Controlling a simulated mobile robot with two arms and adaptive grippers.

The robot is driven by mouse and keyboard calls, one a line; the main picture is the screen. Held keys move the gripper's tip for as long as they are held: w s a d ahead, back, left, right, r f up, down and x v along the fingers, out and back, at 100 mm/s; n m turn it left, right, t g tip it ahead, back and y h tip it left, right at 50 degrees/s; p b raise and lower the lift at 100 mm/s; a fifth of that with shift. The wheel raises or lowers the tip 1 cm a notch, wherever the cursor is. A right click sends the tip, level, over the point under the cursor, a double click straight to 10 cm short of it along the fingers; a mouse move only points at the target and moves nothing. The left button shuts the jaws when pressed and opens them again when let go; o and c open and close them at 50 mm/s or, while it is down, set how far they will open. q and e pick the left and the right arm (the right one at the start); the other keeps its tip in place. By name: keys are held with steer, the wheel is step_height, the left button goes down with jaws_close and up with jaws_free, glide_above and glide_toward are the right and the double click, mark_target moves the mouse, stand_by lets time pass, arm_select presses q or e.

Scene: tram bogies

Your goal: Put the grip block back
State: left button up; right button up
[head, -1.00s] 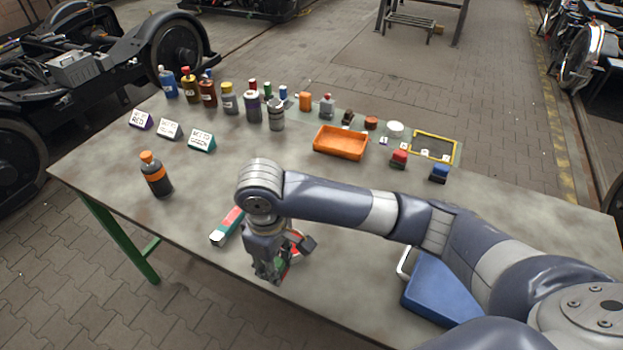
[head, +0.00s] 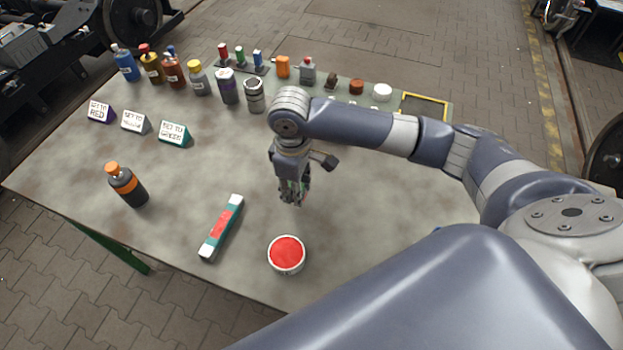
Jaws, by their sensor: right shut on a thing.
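My right gripper (head: 293,198) points down over the middle of the table, beyond the red round tin. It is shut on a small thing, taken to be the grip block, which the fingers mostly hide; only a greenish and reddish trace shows. A white and teal bar with a red middle (head: 222,228) lies on the table to the left of the tin. The red-topped round tin (head: 287,254) stands near the front edge, apart from the gripper. My left gripper is not in view.
A black bottle with an orange cap (head: 128,186) stands at the left. My arm hides the table's right side.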

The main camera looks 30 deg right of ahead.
glide_above(312, 193)
steer(key=shift+a+f+p, duration=0.1)
steer(key=shift+f+p, duration=0.15)
steer(key=shift+p, duration=0.2)
steer(key=shift+f, duration=0.4)
step_height(312, 193, down, 2)
steer(key=shift+f+p, duration=0.1)
steer(key=shift+p, duration=0.4)
steer(key=shift+f, duration=0.4)
steer(key=o, duration=0.9)
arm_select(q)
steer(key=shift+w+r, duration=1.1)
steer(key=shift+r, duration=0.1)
arm_select(e)
steer(key=shift+o, duration=0.2)
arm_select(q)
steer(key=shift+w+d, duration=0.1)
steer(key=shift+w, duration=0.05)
